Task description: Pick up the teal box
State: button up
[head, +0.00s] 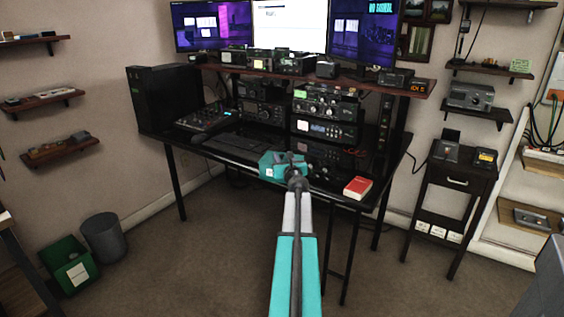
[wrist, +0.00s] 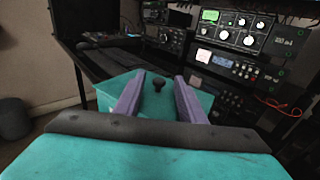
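The teal box (head: 268,163) sits at the front edge of the black desk, partly hidden behind the end of my arm in the head view. The box extends past both fingers. How high the fingertips are above the box is hard to tell.
A red box (head: 357,187) lies to the right on the desk's front edge. A keyboard (head: 232,146) and stacked radio gear (head: 325,102) stand behind. A small side table (head: 455,180) is at right. The floor in front is clear.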

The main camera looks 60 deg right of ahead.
jog(key=shift+x, duration=1.3)
grip_shut()
